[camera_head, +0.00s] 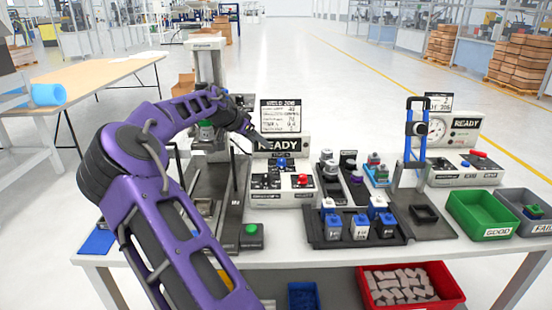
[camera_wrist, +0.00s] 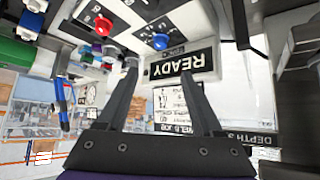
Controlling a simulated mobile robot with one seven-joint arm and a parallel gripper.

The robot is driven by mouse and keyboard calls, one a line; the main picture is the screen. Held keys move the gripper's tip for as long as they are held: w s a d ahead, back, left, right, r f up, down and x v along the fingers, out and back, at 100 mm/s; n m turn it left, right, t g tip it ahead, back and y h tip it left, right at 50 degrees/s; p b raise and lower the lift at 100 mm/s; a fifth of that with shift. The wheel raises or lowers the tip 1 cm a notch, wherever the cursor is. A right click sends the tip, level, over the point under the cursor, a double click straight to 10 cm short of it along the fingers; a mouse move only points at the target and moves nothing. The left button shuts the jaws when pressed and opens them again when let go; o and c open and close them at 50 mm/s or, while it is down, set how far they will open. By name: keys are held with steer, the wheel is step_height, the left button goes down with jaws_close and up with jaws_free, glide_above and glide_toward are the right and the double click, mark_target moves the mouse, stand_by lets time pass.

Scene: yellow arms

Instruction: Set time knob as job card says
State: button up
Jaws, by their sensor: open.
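The welder control box (camera_head: 283,198) stands on the bench with a display reading READY (camera_head: 277,145). A blue knob (camera_head: 282,162) sits on its panel just below the display, by a small label that seems to read TIME. It also shows in the wrist view (camera_wrist: 160,41). The job card (camera_head: 281,115) stands above the display; its values are too small to read surely. My gripper (camera_head: 257,136) is open and empty in front of the display. In the wrist view my two fingers (camera_wrist: 160,70) point toward the READY display and blue knob, apart from the knob.
A red button (camera_head: 303,180) and small switches share the panel. A press-like machine (camera_head: 207,70) stands left. A black tray (camera_head: 312,237) with blue-and-white parts lies in front. A blue-framed stand (camera_head: 408,150) and green bin (camera_head: 484,213) stand right.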

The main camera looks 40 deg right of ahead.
mark_target(281, 160)
steer(key=x, duration=1.6)
steer(key=shift+w, duration=0.1)
steer(key=shift+a, duration=0.1)
jaws_close()
